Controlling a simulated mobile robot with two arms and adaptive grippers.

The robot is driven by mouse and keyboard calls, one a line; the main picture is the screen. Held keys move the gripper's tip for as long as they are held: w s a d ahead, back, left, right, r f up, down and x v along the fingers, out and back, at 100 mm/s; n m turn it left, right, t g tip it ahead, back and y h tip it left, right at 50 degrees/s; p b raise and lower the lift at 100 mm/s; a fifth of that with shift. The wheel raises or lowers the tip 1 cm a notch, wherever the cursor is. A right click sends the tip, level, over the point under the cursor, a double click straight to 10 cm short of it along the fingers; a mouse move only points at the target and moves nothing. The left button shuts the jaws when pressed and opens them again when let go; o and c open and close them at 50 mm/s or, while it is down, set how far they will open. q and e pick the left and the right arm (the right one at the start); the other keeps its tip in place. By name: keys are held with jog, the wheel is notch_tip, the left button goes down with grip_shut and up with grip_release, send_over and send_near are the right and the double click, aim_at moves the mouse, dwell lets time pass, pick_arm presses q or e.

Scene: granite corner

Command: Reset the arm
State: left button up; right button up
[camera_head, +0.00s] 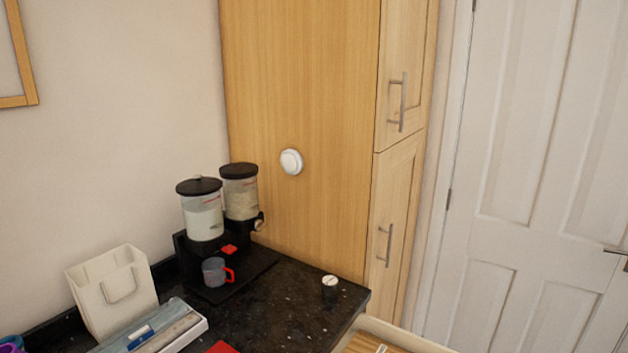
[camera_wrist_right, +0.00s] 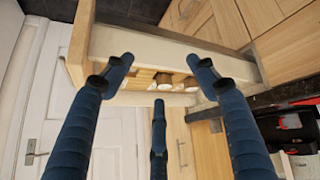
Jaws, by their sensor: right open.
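My right gripper (camera_wrist_right: 160,76) shows in the right wrist view, its dark blue fingers spread apart with nothing between the tips. An open drawer (camera_wrist_right: 170,44) lies beyond the fingertips, with light wooden pieces inside it. I cannot tell how far the fingers are from the drawer. The open drawer also shows at the bottom of the head view (camera_head: 410,335), below the counter's right end. Neither arm shows in the head view, and my left gripper is in no view.
A tall wooden cabinet (camera_head: 300,90) and white door (camera_head: 540,150) stand behind.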

jog(key=s+f+m+g, duration=0.1)
jog(key=s+f+g, duration=0.35)
jog(key=s, duration=0.75)
notch_tip(320, 180, down, 32)
jog(key=s+f+g+b, duration=0.1)
jog(key=s+b, duration=0.1)
jog(key=b, duration=0.4)
jog(key=s+d+f+b, duration=0.1)
jog(key=s+f+b, duration=0.1)
jog(key=s+f, duration=0.6)
jog(key=s+d+f+g+b, duration=0.1)
jog(key=s+f+b, duration=0.1)
jog(key=s+f, duration=0.6)
notch_tip(320, 180, down, 4)
jog(key=shift+s+d+r+y, duration=0.1)
jog(key=shift+s+d+y, duration=0.2)
jog(key=shift+s, duration=0.05)
